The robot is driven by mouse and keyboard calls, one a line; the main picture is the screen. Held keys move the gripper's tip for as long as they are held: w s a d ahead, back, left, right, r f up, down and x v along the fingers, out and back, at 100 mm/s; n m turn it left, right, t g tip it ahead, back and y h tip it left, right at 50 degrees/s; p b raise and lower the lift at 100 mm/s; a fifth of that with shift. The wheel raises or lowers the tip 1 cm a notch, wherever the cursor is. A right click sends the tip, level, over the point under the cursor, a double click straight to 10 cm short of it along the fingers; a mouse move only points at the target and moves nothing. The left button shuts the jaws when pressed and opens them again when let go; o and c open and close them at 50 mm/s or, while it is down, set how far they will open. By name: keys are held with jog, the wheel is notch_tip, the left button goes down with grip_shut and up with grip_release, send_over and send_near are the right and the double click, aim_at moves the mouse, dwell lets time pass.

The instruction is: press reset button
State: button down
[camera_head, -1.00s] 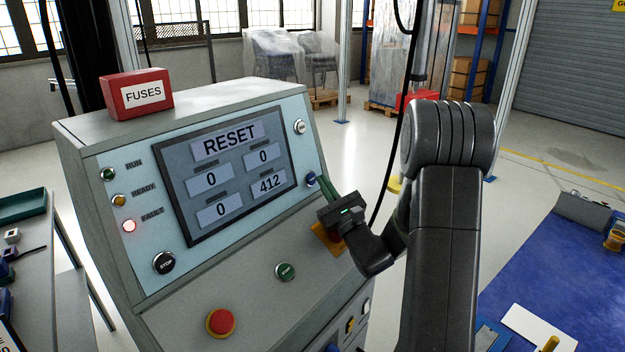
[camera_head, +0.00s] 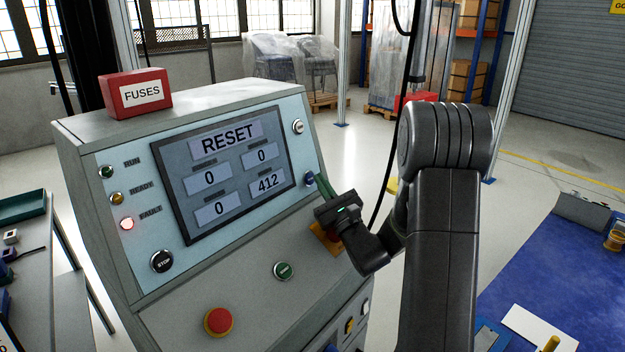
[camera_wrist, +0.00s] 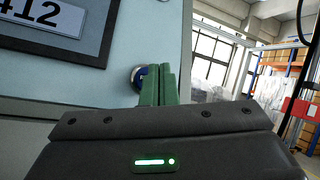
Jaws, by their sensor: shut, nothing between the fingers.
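The control console's sloped panel (camera_head: 130,240) carries a screen (camera_head: 230,180) reading RESET, with 0, 0, 0 and 412. A blue button (camera_head: 309,178) sits right of the screen's lower corner; I can read no label on it. In the wrist view, the blue button in its silver ring (camera_wrist: 138,78) is partly hidden behind the green fingers. My gripper (camera_head: 319,179) is shut and empty, its fingertips at the button's right side. In the wrist view, the fingertips (camera_wrist: 161,68) overlap the button's right edge; I cannot tell whether they touch it.
A white button (camera_head: 298,127) is at the panel's upper right. A black STOP button (camera_head: 162,261), a green button (camera_head: 283,270) and a red mushroom button (camera_head: 218,321) are lower down. The FAULT lamp (camera_head: 127,223) glows red. A red FUSES box (camera_head: 137,93) stands on top.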

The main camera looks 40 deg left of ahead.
jog(key=shift+s+a+f+b, duration=0.1)
jog(key=shift+a+f+b, duration=0.15)
jog(key=shift+a+b, duration=0.1)
jog(key=shift+a+f+g, duration=0.2)
jog(key=shift+a+g, duration=0.1)
jog(key=shift+a, duration=0.25)
jog(key=shift+r, duration=0.1)
jog(key=shift+d+r, duration=0.2)
jog(key=shift+d, duration=0.45)
jog(key=shift+w+d, duration=0.2)
jog(key=shift+d, duration=0.05)
jog(key=shift+d+f, duration=0.1)
jog(key=shift+d, duration=0.05)
